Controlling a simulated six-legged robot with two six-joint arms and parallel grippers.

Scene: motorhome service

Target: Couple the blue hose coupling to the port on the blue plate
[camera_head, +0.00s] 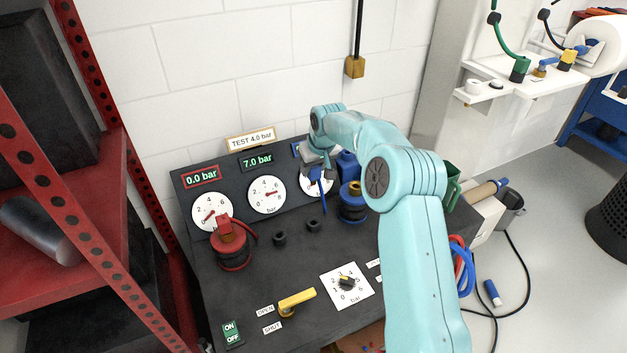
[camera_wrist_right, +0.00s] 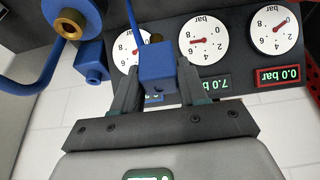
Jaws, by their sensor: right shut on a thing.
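My right gripper (camera_head: 318,170) is shut on a blue block-shaped piece, which I take to be the blue hose coupling (camera_wrist_right: 157,70). A thin blue strip or hose (camera_head: 321,190) runs from it, down in the head view. The coupling is held above the panel, in front of the right gauge. A round blue fitting with a brass ring (camera_head: 353,203), which looks like the port, stands just right of it; it also shows at upper left in the wrist view (camera_wrist_right: 68,25). They are apart. The blue plate itself is not clearly visible. My left gripper is not in view.
A red fitting (camera_head: 232,250) stands at the panel's left, below the gauges (camera_head: 267,195). A yellow lever (camera_head: 297,301) and a dial (camera_head: 347,284) are nearer. A red rack (camera_head: 95,215) borders the left. My right arm hides part of the panel's right side.

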